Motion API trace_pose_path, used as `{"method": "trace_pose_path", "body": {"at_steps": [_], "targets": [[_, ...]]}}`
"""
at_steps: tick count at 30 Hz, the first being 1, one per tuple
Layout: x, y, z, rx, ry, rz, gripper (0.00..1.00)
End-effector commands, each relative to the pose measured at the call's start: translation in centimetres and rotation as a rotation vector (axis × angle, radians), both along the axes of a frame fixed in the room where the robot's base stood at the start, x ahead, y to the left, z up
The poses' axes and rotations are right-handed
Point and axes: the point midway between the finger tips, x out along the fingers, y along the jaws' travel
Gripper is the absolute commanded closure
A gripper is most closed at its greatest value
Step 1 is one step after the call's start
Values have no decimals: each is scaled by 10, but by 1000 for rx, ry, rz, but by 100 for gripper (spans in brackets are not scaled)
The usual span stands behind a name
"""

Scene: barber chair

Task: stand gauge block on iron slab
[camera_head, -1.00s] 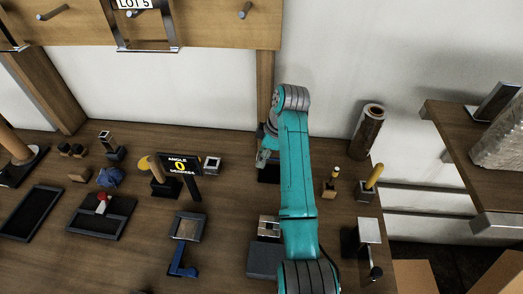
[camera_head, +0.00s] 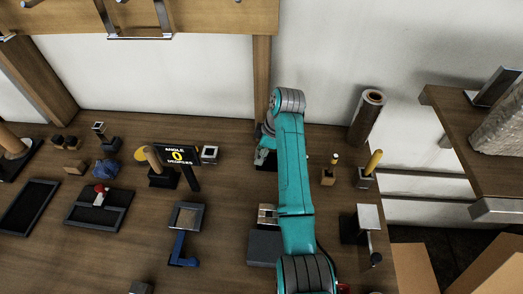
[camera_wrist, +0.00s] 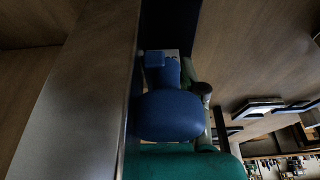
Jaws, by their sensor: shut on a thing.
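I cannot identify the gauge block with certainty. A long grey-brown surface (camera_wrist: 82,105) fills much of the left of the wrist view, too close to identify.
A display reading ANGLE 0 DEGREES (camera_head: 177,156) stands on the bench. Dark trays (camera_head: 29,207) lie at left, and a blue tool (camera_head: 180,249) is nearer. A metal-topped fixture (camera_head: 368,218) and yellow-handled tools (camera_head: 373,162) stand right. A shelf (camera_head: 490,150) juts in.

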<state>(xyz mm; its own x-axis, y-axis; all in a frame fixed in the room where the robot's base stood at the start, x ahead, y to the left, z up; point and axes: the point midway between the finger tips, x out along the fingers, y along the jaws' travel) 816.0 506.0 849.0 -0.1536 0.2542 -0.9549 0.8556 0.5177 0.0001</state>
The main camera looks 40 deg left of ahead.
Motion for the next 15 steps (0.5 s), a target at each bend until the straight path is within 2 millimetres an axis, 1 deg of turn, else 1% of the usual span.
{"method": "trace_pose_path", "body": {"at_steps": [14, 15], "targets": [[0, 0, 0, 0, 0, 0, 100], [0, 0, 0, 0, 0, 0, 54]]}}
